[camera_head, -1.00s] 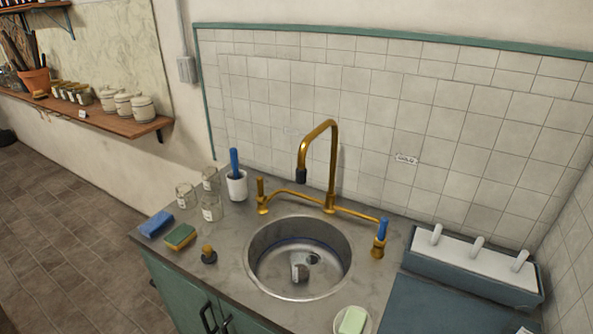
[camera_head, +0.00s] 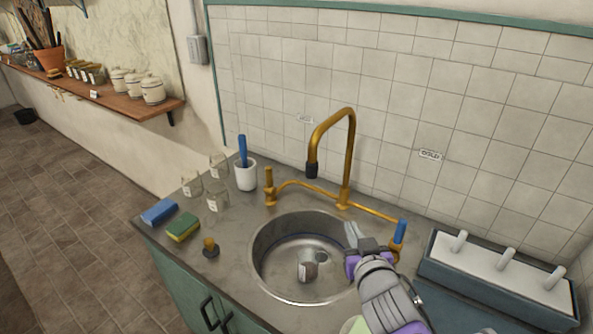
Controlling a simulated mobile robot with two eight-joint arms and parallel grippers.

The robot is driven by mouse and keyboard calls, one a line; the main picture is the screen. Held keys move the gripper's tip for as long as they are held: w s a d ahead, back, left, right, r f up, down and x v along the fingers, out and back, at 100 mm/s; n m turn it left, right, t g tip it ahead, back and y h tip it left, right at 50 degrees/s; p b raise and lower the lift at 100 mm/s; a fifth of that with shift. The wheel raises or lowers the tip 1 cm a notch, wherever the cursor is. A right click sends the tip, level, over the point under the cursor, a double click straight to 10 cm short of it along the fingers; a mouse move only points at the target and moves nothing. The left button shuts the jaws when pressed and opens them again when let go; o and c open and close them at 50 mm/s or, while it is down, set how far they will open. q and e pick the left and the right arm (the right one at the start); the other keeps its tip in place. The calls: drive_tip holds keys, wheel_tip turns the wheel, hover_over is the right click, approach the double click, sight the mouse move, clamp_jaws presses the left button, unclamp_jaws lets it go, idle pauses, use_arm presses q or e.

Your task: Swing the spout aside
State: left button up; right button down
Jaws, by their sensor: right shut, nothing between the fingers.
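The brass spout (camera_head: 350,140) arches up from the bridge tap behind the sink. Its dark nozzle (camera_head: 312,171) points down, toward the back left of the round steel sink (camera_head: 258,262). The tap has a plain brass handle (camera_head: 268,182) at left and a blue-topped handle (camera_head: 400,231) at right. My right gripper (camera_head: 353,232) is shut and empty over the right rim of the sink, below and in front of the spout and apart from it. It hides part of the right tap base. My left gripper is not in view.
A small jar (camera_head: 308,268) lies in the sink. Several glass jars, a white cup (camera_head: 246,175) with a blue-handled brush, a blue cloth (camera_head: 159,211) and a sponge (camera_head: 183,228) are left of it. A rack with white pegs (camera_head: 500,272) stands at right.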

drive_tip(key=w+a+r+n+t+y, duration=0.25)
drive_tip(key=w+a+r+y, duration=0.2)
drive_tip(key=a, duration=0.35)
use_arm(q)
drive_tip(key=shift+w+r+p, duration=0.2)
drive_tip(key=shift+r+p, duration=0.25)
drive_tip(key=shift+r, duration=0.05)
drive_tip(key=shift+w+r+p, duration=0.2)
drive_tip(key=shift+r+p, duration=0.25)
use_arm(e)
drive_tip(key=f+x, duration=0.1)
drive_tip(key=x, duration=1.1)
drive_tip(key=shift+w+a+r+g, duration=0.25)
drive_tip(key=shift+w+r+g, duration=0.1)
drive_tip(key=shift+r+g, duration=0.1)
drive_tip(key=shift+s, duration=0.1)
